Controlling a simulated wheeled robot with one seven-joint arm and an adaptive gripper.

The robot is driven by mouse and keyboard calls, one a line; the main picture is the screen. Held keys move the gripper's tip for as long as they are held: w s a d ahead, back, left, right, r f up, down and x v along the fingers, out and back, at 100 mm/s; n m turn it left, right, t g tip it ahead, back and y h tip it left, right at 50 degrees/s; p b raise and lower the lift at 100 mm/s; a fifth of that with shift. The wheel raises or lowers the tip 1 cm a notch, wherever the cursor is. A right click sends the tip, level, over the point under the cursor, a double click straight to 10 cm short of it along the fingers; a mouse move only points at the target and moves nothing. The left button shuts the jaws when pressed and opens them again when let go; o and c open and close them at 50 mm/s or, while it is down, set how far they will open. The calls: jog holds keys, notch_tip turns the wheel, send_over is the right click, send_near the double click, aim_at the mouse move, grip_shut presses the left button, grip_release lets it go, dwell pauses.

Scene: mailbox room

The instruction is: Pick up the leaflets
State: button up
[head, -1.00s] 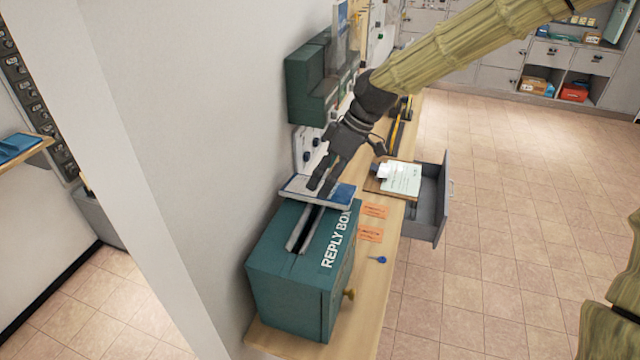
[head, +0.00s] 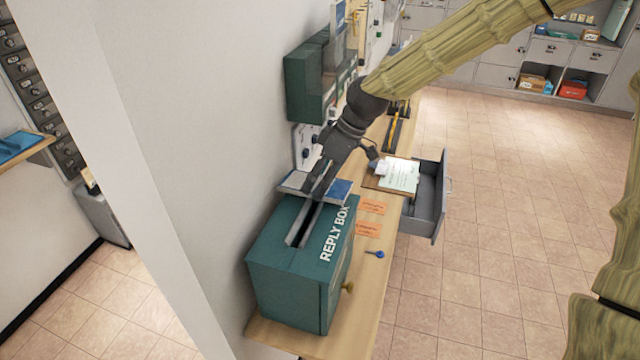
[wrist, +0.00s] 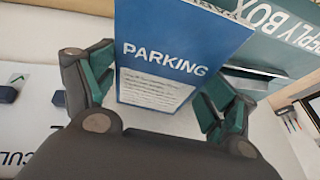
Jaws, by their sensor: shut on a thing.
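The leaflets are a blue and white stack (head: 340,190) at the back end of the reply box's top, by the wall. In the wrist view the top leaflet (wrist: 165,58) is blue, headed PARKING, with a white text panel. My gripper (head: 318,190) is shut on the leaflets, with a finger on either side in the wrist view. The green reply box (head: 290,262) has a long dark slot in its top, just in front of the leaflets. I cannot tell whether the leaflets touch the box.
Orange slips (head: 371,207) and a blue key (head: 375,254) lie on the wooden counter (head: 365,300) right of the box. Behind them are a clipboard with papers (head: 398,175) and an open grey drawer (head: 428,205). A green wall unit (head: 305,85) hangs behind my gripper.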

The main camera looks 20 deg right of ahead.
aim_at(315, 186)
jog(key=shift+s, duration=0.1)
jog(key=shift+r+b, duration=0.65)
jog(key=shift+r, duration=0.05)
jog(key=shift+s+d+r+b, duration=0.2)
jog(key=shift+r+b, duration=0.1)
jog(key=shift+r, duration=0.2)
jog(key=shift+s+d+r+b, duration=0.1)
jog(key=shift+s+r+b, duration=0.15)
jog(key=shift+r, duration=0.2)
jog(key=s+d+r, duration=0.1)
jog(key=s+d, duration=0.6)
jog(key=s, duration=0.5)
jog(key=shift+s+d+r, duration=0.35)
